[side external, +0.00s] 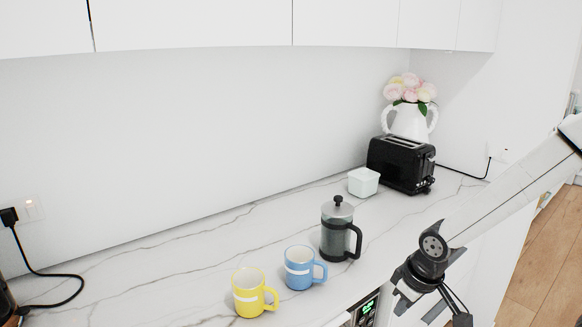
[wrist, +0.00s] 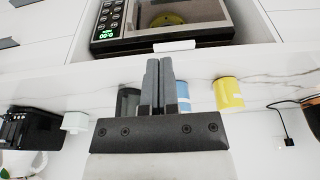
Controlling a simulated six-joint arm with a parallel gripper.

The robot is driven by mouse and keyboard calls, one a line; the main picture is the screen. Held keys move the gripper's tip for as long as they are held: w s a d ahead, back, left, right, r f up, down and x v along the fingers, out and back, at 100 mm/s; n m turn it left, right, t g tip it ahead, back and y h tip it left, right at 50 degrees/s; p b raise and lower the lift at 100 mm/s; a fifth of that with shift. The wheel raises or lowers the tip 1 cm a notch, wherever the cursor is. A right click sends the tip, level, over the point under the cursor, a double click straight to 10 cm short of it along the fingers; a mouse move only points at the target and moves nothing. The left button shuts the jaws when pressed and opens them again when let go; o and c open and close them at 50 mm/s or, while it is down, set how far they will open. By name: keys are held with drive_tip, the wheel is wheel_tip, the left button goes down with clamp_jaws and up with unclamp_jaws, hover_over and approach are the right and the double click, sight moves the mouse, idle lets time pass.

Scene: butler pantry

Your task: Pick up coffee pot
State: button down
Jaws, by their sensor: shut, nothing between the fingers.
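The coffee pot (side external: 336,236) is a dark glass press with a black lid knob and a black handle on its right side. It stands upright on the marble counter (side external: 190,250), behind and to the left of my gripper in the side view. My gripper is in front of the counter's front edge, apart from the pot. In the wrist view my gripper (wrist: 159,62) has its two fingers together with nothing between them. The coffee pot (wrist: 128,101) shows there just left of the fingers, partly hidden by them and the gripper body.
A blue mug (side external: 300,268) and a yellow mug (side external: 250,291) stand left of the pot. A white container (side external: 363,182), a black toaster (side external: 401,164) and a white flower vase (side external: 409,121) stand behind it. A microwave (wrist: 165,22) sits below the counter. The counter's left middle is clear.

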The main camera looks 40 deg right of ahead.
drive_tip(key=c, duration=0.8)
unclamp_jaws()
drive_tip(key=m+t+y, duration=0.6)
drive_tip(key=y, duration=0.7)
approach(342, 236)
wheel_tip(342, 236, up, 3)
drive_tip(key=s+d, duration=0.1)
drive_tip(key=s, duration=0.1)
drive_tip(key=x, duration=0.8)
drive_tip(key=shift+w+d+r, duration=0.1)
drive_tip(key=shift+w+d, duration=0.05)
